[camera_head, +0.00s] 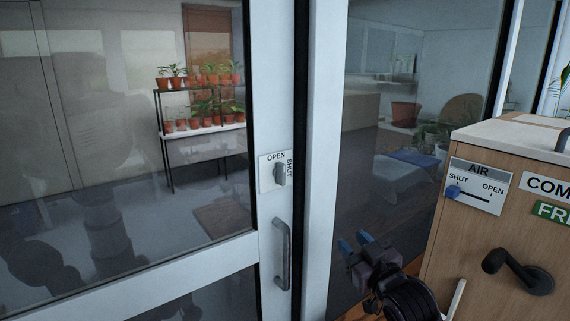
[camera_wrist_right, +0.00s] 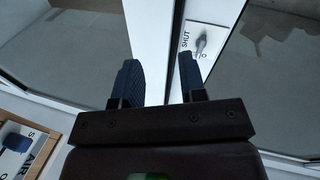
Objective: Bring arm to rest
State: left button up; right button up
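My right gripper (camera_head: 358,244) is in the lower middle of the head view, in front of the glass to the right of the white door frame. Its two blue-tipped fingers are apart with nothing between them. The right wrist view shows the same open fingers (camera_wrist_right: 160,80), with the white frame behind them. My left gripper is not in view.
A glass door has a grey handle (camera_head: 283,254) and an OPEN/SHUT knob (camera_head: 280,174). A wooden cabinet (camera_head: 440,235) stands close at right, with an AIR slider (camera_head: 453,192) and a black crank (camera_head: 517,270). Potted plants (camera_head: 200,100) stand on a rack behind the glass.

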jog(key=s+d+f+m+g+h, duration=0.15)
jog(key=s+d+f, duration=0.3)
jog(key=f, duration=0.45)
jog(key=s+d+f+m+g+h, duration=0.1)
jog(key=s+d+f+m+h, duration=0.15)
jog(key=s+f, duration=0.45)
jog(key=s+d+f+g+h, duration=0.1)
jog(key=s+d+f+g, duration=0.1)
jog(key=s+f, duration=0.5)
jog(key=s+d+f+m+g+h, duration=0.1)
jog(key=s+d+f, duration=0.3)
jog(key=s+f, duration=0.4)
jog(key=shift+s+f+m+g+h, duration=0.3)
jog(key=shift+s+h, duration=0.2)
jog(key=shift+s, duration=0.75)
jog(key=shift+s, duration=0.1)
